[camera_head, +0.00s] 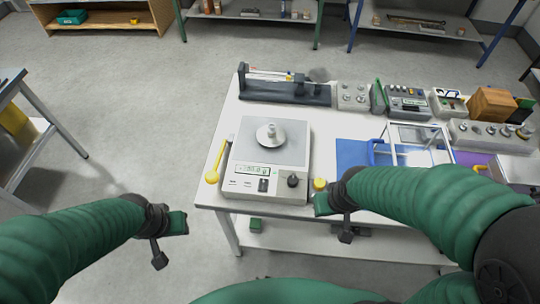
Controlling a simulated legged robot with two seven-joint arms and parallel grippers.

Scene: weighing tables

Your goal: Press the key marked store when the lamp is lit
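A white balance (268,160) stands near the table's front left corner, with a metal weight (269,134) on its grey pan. Its front has a small greenish display (251,170) with digits too small to read surely. Small key markings (238,183), a black switch (263,185) and a dark knob (293,181) are on the panel. I cannot tell which key is marked store, or pick out a lit lamp. My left gripper (169,241) is open and empty, off the table at the left. My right gripper (334,220) is open and empty near the front edge, right of the balance.
A yellow-ended rod (217,162) lies left of the balance; a yellow knob (319,184) is close to my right gripper. A beam instrument (285,88) is behind. A clear case (412,146), wooden block (491,104) and instruments crowd the right.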

